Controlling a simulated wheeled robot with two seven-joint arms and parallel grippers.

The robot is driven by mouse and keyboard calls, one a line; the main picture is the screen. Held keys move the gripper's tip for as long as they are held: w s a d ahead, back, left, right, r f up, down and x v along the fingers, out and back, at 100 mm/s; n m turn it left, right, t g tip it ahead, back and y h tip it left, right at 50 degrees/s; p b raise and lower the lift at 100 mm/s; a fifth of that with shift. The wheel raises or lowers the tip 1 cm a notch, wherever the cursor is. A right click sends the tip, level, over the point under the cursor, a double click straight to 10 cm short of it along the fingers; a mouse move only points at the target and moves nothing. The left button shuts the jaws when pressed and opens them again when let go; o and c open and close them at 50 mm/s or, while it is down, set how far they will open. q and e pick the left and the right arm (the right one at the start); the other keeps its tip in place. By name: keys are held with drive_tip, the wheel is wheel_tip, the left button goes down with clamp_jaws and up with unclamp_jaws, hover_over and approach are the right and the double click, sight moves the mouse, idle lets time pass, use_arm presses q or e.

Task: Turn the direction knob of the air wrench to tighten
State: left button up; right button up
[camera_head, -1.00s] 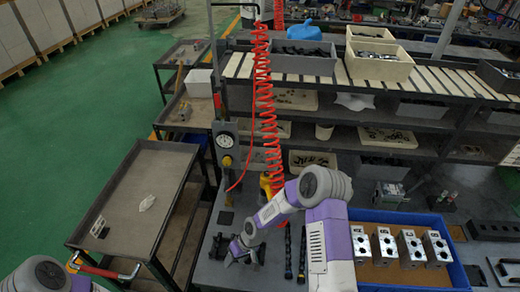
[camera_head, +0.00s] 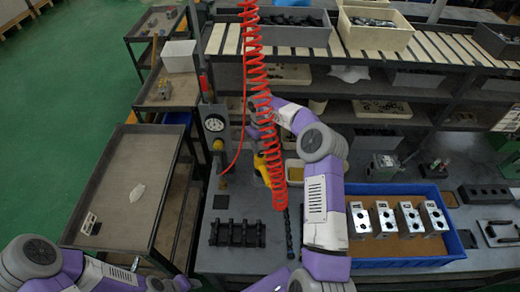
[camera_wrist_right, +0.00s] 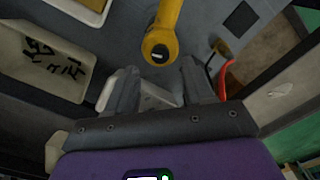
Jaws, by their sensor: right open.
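The yellow air wrench (camera_head: 262,167) hangs upright from a red coiled hose (camera_head: 262,95) over the workbench in the head view. In the right wrist view, the air wrench (camera_wrist_right: 162,32) comes down from the top edge, and its round end has a small dark spot with a light mark (camera_wrist_right: 159,53). I cannot tell for sure whether this is the direction knob or how it is set. My right gripper (camera_head: 256,121) is at the wrench's upper part, partly hidden by the hose. In the wrist view the right gripper (camera_wrist_right: 160,85) is open, with the wrench end just beyond its fingers.
A blue tray (camera_head: 408,264) with several metal valve blocks (camera_head: 383,218) stands at the right. A black slotted fixture (camera_head: 237,234) lies left of centre on the bench. A pressure gauge (camera_head: 214,124) is on a post to the left. Shelves with bins (camera_head: 375,40) stand behind.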

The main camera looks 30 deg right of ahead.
sight(261, 154)
drive_tip(key=shift+f, duration=2.2)
clamp_jaws()
